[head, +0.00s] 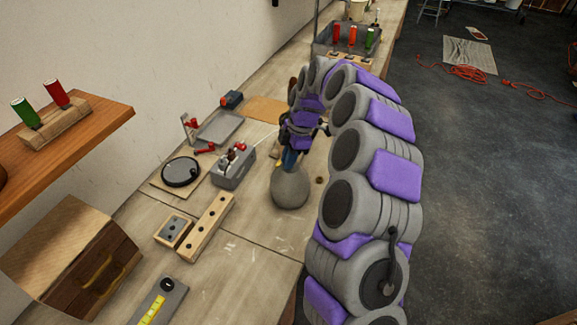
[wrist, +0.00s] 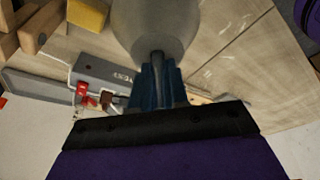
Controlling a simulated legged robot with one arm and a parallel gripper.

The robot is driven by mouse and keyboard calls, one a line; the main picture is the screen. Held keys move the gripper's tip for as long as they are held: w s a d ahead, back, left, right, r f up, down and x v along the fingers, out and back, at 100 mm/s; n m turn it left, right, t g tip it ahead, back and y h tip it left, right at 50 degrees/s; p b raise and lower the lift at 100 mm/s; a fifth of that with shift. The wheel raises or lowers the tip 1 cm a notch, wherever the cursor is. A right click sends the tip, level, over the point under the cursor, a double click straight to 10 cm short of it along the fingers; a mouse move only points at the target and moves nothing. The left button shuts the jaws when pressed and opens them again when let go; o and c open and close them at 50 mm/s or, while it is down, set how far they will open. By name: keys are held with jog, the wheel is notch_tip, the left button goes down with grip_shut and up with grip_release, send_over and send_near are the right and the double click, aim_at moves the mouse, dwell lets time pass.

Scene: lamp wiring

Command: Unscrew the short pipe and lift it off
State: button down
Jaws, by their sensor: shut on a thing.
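A grey rounded lamp base (head: 290,188) stands on the workbench in the head view, below the end of my arm. It also fills the top middle of the wrist view (wrist: 158,25). The short pipe (wrist: 157,56) is a thin dark rod at the base, seen in the wrist view. The blue fingers of my gripper (wrist: 156,82) are closed around it. In the head view my gripper (head: 289,160) is just above the base, and the pipe is hidden. I cannot tell whether the pipe's lower end is still threaded into the base.
Left of the base are a grey box with red parts (head: 234,166), a black disc (head: 181,172) and wooden blocks with holes (head: 208,225). A bin with coloured bottles (head: 348,38) stands at the back. Bare bench (head: 255,245) lies in front and left of the base.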

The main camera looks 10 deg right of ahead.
jog(key=n+g, duration=0.1)
jog(key=n, duration=0.3)
jog(key=shift+f+h, duration=0.15)
jog(key=shift+h, duration=0.15)
jog(key=n, duration=0.3)
jog(key=shift+s+r+g, duration=0.1)
jog(key=shift+r+g, duration=0.1)
jog(key=shift+g, duration=0.2)
jog(key=shift+r, duration=0.65)
jog(key=shift+r+p, duration=1.4)
jog(key=shift+r, duration=1.8)
